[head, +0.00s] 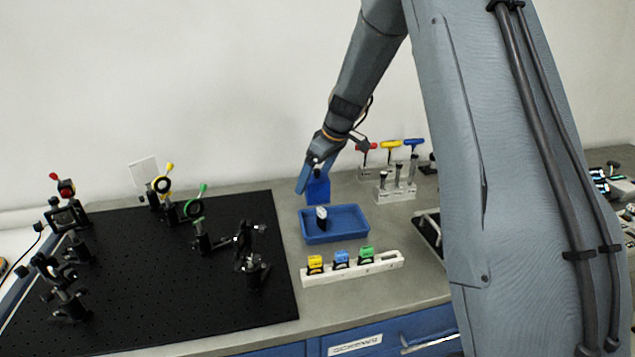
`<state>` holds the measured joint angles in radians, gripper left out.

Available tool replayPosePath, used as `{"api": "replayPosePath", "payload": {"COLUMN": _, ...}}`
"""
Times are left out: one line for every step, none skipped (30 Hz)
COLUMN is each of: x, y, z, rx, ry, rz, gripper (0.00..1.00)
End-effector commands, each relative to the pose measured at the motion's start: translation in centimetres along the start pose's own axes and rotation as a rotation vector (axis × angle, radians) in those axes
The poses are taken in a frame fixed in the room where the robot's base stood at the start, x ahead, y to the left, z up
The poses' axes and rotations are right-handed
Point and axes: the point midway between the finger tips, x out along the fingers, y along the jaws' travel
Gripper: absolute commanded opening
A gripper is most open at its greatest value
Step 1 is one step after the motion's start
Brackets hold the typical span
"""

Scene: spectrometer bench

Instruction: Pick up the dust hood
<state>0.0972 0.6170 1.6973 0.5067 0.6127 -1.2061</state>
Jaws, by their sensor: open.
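I cannot make out for certain which thing is the dust hood. My gripper (304,178) is open and points down, just above the back left corner of a shallow blue tray (357,233). An upright blue piece (321,189) stands right behind the tray, close beside my gripper and partly covered by it. I cannot tell whether they touch. A small white and dark item (321,217) stands inside the tray at its left. Nothing shows clearly between my fingers.
A black breadboard (240,310) with several optic mounts fills the left. A white rack (345,272) with yellow, blue and green pieces lies in front of the tray. Coloured-handle drivers (390,150) stand at the back right. My arm hides part of the right bench.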

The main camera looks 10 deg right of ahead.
Motion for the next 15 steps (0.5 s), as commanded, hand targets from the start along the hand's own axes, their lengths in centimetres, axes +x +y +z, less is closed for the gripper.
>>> {"api": "replayPosePath", "payload": {"x": 0.6, "y": -0.1, "z": 0.1, "rx": 0.002, "ry": -0.002, "rz": -0.003, "gripper": 0.90}}
{"api": "replayPosePath", "payload": {"x": 0.8, "y": -0.1, "z": 0.1, "rx": 0.002, "ry": -0.001, "rz": -0.002, "gripper": 0.90}}
{"api": "replayPosePath", "payload": {"x": 1.2, "y": -0.1, "z": 0.1, "rx": 0.002, "ry": -0.001, "rz": -0.001, "gripper": 0.90}}
{"api": "replayPosePath", "payload": {"x": 1.4, "y": -0.1, "z": 0.1, "rx": 0.002, "ry": -0.001, "rz": -0.001, "gripper": 0.90}}
{"api": "replayPosePath", "payload": {"x": 1.6, "y": 0.0, "z": 0.1, "rx": 0.002, "ry": -0.001, "rz": -0.001, "gripper": 0.90}}
{"api": "replayPosePath", "payload": {"x": 1.8, "y": 0.0, "z": 0.1, "rx": 0.002, "ry": -0.001, "rz": -0.001, "gripper": 0.90}}
{"api": "replayPosePath", "payload": {"x": 1.8, "y": 0.0, "z": 0.1, "rx": 0.002, "ry": -0.001, "rz": -0.001, "gripper": 0.90}}
{"api": "replayPosePath", "payload": {"x": 1.9, "y": 0.0, "z": 0.1, "rx": 0.002, "ry": 0.000, "rz": 0.000, "gripper": 0.90}}
{"api": "replayPosePath", "payload": {"x": 1.9, "y": 0.0, "z": 0.1, "rx": 0.002, "ry": 0.000, "rz": 0.000, "gripper": 0.90}}
{"api": "replayPosePath", "payload": {"x": 1.9, "y": 0.0, "z": 0.1, "rx": 0.002, "ry": 0.000, "rz": 0.000, "gripper": 0.90}}
{"api": "replayPosePath", "payload": {"x": 1.9, "y": 0.0, "z": 0.1, "rx": 0.002, "ry": 0.000, "rz": 0.000, "gripper": 0.90}}
{"api": "replayPosePath", "payload": {"x": 1.9, "y": 0.0, "z": 0.1, "rx": 0.002, "ry": 0.000, "rz": 0.000, "gripper": 0.90}}
{"api": "replayPosePath", "payload": {"x": 1.9, "y": 0.0, "z": 0.1, "rx": 0.002, "ry": 0.000, "rz": 0.000, "gripper": 0.90}}
{"api": "replayPosePath", "payload": {"x": 1.9, "y": 0.0, "z": 0.1, "rx": 0.002, "ry": 0.000, "rz": 0.000, "gripper": 0.89}}
{"api": "replayPosePath", "payload": {"x": 1.9, "y": 0.0, "z": 0.1, "rx": 0.002, "ry": 0.000, "rz": 0.000, "gripper": 0.82}}
